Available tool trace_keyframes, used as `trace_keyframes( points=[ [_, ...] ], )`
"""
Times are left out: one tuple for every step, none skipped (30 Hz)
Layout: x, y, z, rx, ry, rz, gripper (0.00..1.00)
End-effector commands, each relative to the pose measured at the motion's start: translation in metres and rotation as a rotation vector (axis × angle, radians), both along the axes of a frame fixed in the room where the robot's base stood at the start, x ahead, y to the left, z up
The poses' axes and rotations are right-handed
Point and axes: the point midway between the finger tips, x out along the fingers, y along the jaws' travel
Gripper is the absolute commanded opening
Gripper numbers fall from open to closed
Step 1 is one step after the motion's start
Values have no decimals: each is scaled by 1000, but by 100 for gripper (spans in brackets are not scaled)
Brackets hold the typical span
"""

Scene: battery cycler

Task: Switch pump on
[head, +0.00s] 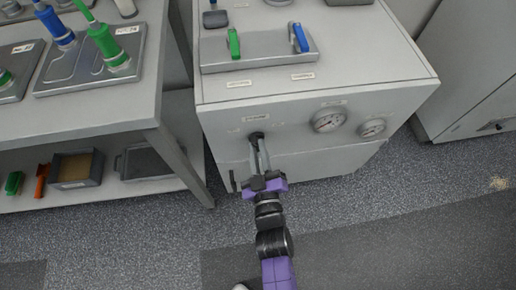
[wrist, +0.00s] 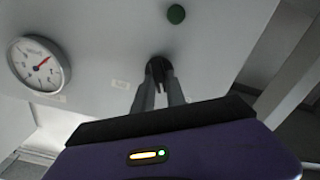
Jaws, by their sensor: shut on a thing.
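The pump switch appears to be the small black knob (head: 256,135) on the front panel of the grey cabinet (head: 225,135). My gripper (head: 257,142) reaches the panel from the front, with its two grey fingers shut on the knob. In the wrist view the knob (wrist: 158,64) shows dark between the fingertips of my gripper (wrist: 158,78), partly covered by them.
A grey bench (head: 165,100) with a lower shelf stands close on the left. The floor in front is clear.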

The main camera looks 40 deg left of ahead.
Motion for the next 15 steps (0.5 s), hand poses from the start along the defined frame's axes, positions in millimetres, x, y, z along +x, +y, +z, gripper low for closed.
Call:
trace_keyframes(
  points=[
    [0,0,1,8,10,1,0],
    [0,0,1,15,19,1,0],
    [0,0,2,25,31,0,0],
    [0,0,2,33,41,0,0],
    [0,0,2,44,54,0,0],
    [0,0,2,61,72,1,0],
    [0,0,3,73,86,1,0],
    [0,0,3,87,103,1,0],
    [1,0,3,107,127,0,0],
    [1,-1,3,122,147,0,0],
    [1,-1,3,140,166,0,0],
    [1,-1,4,163,192,0,0],
    [1,-1,4,180,213,0,0],
    [1,-1,3,199,236,0,0],
    [1,-1,4,224,265,0,0]
  ],
)
